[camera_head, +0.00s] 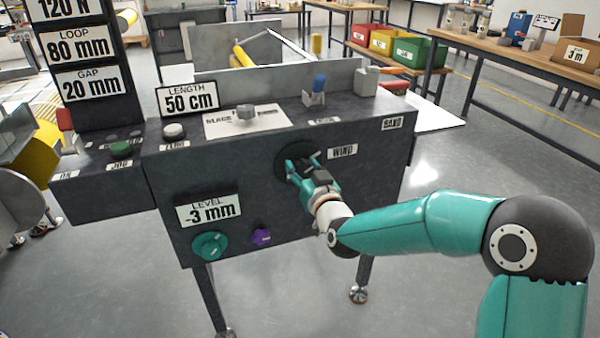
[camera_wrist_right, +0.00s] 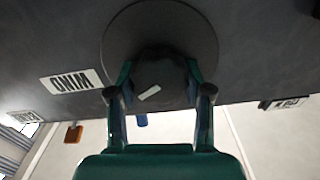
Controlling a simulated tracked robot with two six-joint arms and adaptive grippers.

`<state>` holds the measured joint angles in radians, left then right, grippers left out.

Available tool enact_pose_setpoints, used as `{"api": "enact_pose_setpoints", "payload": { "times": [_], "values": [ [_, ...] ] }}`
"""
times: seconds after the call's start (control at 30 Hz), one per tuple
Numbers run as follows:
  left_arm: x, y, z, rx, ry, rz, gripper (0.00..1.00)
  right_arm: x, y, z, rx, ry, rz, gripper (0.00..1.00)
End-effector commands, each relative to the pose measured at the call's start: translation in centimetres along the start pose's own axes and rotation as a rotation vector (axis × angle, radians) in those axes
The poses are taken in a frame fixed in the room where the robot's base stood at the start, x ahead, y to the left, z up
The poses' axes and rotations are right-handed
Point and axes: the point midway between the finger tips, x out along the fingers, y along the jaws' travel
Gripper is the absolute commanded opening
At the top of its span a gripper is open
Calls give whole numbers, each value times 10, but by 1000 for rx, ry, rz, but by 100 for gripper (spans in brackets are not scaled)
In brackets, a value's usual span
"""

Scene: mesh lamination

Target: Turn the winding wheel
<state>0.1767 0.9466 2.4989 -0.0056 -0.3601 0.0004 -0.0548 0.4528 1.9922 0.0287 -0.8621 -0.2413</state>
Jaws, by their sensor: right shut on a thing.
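The winding wheel is a dark round disc (camera_head: 283,165) on the front panel of the dark machine, left of the WIND label (camera_head: 342,151). In the right wrist view the wheel (camera_wrist_right: 195,25) is at the top, with a dark hub (camera_wrist_right: 160,72) bearing a small pale mark. My right gripper (camera_head: 302,168) comes from the right and is shut on the hub. In the right wrist view its fingers (camera_wrist_right: 160,85) sit on both sides of the hub. Part of the wheel is hidden behind the gripper. My left gripper is not in view.
Below on the panel are a teal knob (camera_head: 210,245) and a purple knob (camera_head: 262,237), beside the LEVEL sign (camera_head: 209,210) reading -3 mm. On top are the LENGTH sign (camera_head: 188,99), a blue-topped switch (camera_head: 318,84) and a green button (camera_head: 121,149). The floor at right is clear.

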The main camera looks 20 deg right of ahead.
Motion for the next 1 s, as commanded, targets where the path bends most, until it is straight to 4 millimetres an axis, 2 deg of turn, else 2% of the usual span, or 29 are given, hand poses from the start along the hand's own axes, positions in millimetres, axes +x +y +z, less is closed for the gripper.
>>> {"api": "enact_pose_setpoints", "payload": {
  "times": [0.1,0.4,1.0],
  "values": [
    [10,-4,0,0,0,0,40,0,-1,3,-97,2,-1,15],
    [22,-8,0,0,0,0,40,0,-3,2,-379,1,-1,15],
    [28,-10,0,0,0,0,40,0,-7,4,-910,-1,-2,15]
  ]
}}
